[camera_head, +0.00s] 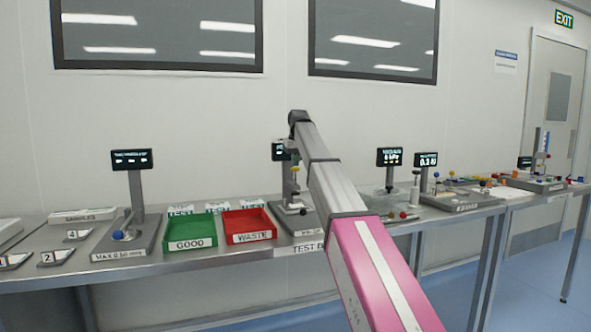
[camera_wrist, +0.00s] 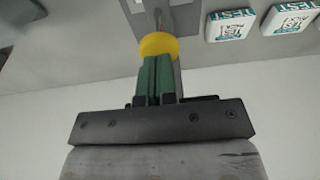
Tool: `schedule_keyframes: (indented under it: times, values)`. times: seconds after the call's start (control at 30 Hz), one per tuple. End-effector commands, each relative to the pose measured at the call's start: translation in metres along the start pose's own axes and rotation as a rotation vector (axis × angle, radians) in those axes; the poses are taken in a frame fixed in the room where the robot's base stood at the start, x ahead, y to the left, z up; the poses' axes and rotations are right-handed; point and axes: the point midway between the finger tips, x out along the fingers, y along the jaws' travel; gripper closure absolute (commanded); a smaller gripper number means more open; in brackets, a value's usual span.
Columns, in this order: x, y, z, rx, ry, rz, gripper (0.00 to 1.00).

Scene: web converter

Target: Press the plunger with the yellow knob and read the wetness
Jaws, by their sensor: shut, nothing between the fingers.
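The yellow knob (camera_wrist: 158,44) shows in the wrist view, right at the tips of my gripper. My gripper (camera_wrist: 155,62) has its green fingers shut together, with nothing between them. The fingertips overlap the knob's edge in the picture; I cannot tell whether they touch it. The plunger's shaft and grey stand (camera_wrist: 185,15) show past the knob. In the head view the tester (camera_head: 292,208) stands on the bench behind my arm, partly hidden. Its small display (camera_head: 277,152) is half covered by my arm and its reading is not legible.
A red WASTE tray (camera_head: 250,238) and a green GOOD tray (camera_head: 190,246) sit left of the tester. White TEST packs (camera_wrist: 230,25) lie close by. Another gauge stand (camera_head: 137,190) is farther left. More displays (camera_head: 390,157) and instruments stand to the right.

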Motion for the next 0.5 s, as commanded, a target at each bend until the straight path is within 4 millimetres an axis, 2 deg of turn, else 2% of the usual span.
schedule_keyframes:
  times: [0.5]
  values:
    - [0.018, 0.0, 0.004, 0.0, -0.001, 0.0, 1.0]
